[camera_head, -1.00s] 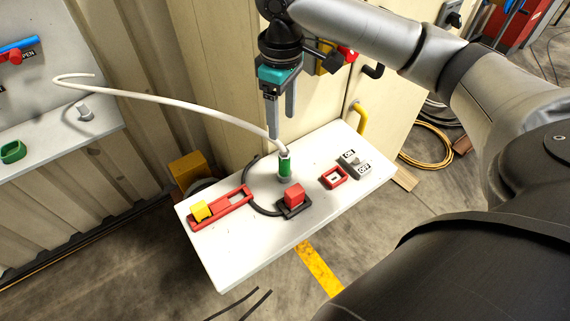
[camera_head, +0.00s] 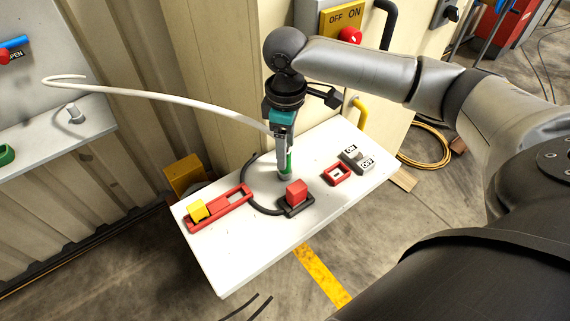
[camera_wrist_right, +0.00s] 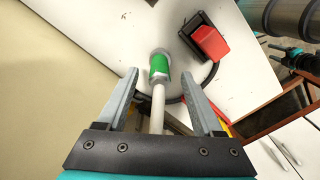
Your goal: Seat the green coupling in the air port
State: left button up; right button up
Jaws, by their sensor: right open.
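The green coupling (camera_head: 289,162) stands upright at a grey round fitting on the white table, with a white hose (camera_head: 165,98) leaving its top and arching to the left. I cannot tell how deep it sits. In the right wrist view the coupling (camera_wrist_right: 159,66) and its hose lie between the finger lines. My right gripper (camera_head: 284,168) points down at the coupling, its fingers partly hiding it. The gripper (camera_wrist_right: 159,78) is open, with a gap on each side of the hose. My left gripper is not in view.
The white table (camera_head: 240,262) also carries a red slide with a yellow block (camera_head: 198,209), a red block on a black base (camera_head: 296,192), a red square frame (camera_head: 337,174) and an ON/OFF switch (camera_head: 356,160). A cabinet stands behind; a grey side shelf (camera_head: 50,140) is at left.

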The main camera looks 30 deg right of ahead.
notch_tip(320, 180, down, 5)
jog(key=shift+r+b, duration=0.1)
jog(key=shift+b, duration=0.35)
grip_shut()
dwell(0.3)
